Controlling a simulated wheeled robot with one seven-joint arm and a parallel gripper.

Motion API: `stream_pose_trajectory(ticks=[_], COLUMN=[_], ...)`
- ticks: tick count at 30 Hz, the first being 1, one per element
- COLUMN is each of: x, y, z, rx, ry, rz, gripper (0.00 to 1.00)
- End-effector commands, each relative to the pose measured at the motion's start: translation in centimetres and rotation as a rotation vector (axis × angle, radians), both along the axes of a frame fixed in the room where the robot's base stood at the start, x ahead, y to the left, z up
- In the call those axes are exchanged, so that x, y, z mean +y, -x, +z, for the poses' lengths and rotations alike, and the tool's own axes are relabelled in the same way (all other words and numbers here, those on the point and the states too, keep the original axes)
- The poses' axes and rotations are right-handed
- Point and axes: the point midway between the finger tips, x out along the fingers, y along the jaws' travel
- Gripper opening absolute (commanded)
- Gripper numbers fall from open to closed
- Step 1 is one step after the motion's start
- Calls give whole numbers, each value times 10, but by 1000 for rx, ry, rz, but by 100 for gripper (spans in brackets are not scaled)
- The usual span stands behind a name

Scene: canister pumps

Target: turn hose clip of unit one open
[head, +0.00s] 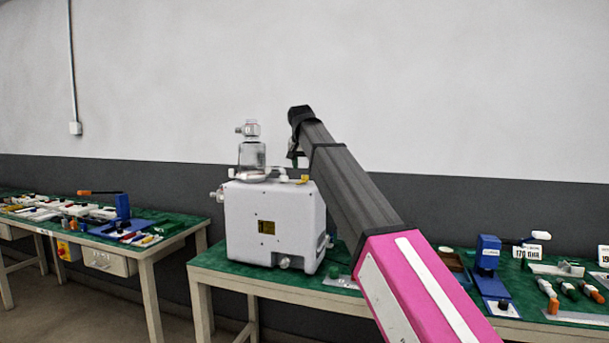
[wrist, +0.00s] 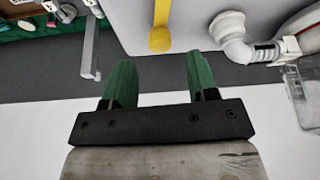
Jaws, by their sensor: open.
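A pale grey pump unit (head: 265,222) with a clear canister (head: 252,155) on top stands on the green-topped bench. A small yellow part (head: 304,179), which looks like the hose clip, is at its upper right edge. In the wrist view a yellow lever with a rounded end (wrist: 160,38) sticks out beyond my gripper (wrist: 158,80). My gripper's green fingers are apart with nothing between them, and the lever's end lies just past the fingertips, apart from them. In the head view my gripper (head: 296,155) hangs just above the unit's top right, partly hidden by my arm.
A white elbow fitting (wrist: 232,38) with a ribbed hose sits right of the lever. A grey bar (wrist: 90,45) is at left. A blue stand (head: 487,265) and small tools occupy the bench's right. A second bench (head: 165,240) with parts stands left, across a gap.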

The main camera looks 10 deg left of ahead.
Motion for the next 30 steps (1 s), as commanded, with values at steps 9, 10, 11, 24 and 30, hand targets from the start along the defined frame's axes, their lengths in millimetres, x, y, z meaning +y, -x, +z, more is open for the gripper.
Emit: stream_pose_trajectory(ticks=[9,10,11,24,30], x=[1,1,1,1,1], y=[-14,-14,-15,-15,-15], z=[-34,-35,-36,-37,-37], rx=[1,1,1,1,1], ry=[0,0,0,0,0], rz=[1,1,1,1,20], gripper=[53,53,53,8,4])
